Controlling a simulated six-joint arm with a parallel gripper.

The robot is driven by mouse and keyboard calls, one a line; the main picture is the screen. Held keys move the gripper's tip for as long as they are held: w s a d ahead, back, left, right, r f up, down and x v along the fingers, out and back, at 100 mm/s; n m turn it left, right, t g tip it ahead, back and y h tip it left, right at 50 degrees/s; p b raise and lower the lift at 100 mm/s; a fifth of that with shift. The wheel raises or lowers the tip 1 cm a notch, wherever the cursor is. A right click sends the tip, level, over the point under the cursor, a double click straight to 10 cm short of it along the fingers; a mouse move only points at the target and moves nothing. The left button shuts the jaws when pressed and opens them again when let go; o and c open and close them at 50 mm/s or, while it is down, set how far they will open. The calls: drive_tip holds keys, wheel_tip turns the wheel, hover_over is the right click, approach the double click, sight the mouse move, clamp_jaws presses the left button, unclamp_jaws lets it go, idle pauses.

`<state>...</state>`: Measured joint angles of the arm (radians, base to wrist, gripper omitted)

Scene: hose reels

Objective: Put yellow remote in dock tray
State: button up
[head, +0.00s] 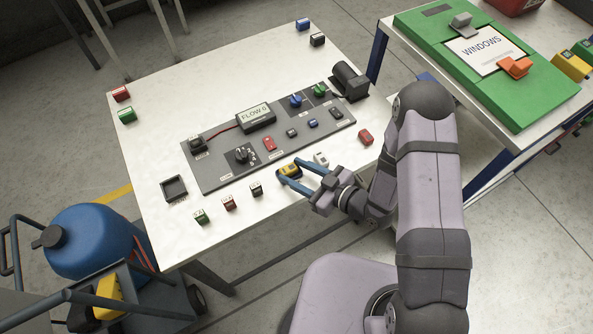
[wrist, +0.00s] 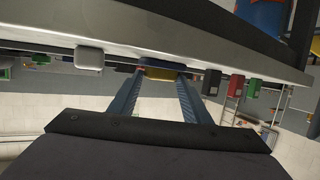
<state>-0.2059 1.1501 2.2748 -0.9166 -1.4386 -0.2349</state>
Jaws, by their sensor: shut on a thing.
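My gripper (head: 292,170) is shut on a small yellow remote (head: 289,171), with one blue finger on each side of it, near the front edge of the grey panel. In the wrist view, the yellow remote (wrist: 157,73) shows between the fingertips (wrist: 156,76), mostly edge-on. I cannot tell whether it touches the table or is slightly raised. A small black square tray (head: 174,188), likely the dock tray, lies on the white table left of the panel. It looks empty.
The grey panel (head: 222,178) carries knobs, switches and a FLOW 6 box (head: 256,117). Green (head: 201,216), dark red (head: 229,203) and black (head: 256,189) blocks stand along the front, between remote and tray. A white block (head: 321,159) is beside my gripper.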

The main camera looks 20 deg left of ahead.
drive_tip(key=shift+f, duration=0.15)
drive_tip(key=o, duration=1.1)
drive_tip(key=shift+c, duration=0.2)
drive_tip(key=shift+r, duration=0.25)
drive_tip(key=shift+d, duration=0.25)
drive_tip(key=b+v, duration=0.3)
drive_tip(key=v, duration=0.8)
drive_tip(key=shift+s+d, duration=0.15)
drive_tip(key=shift+d, duration=0.05)
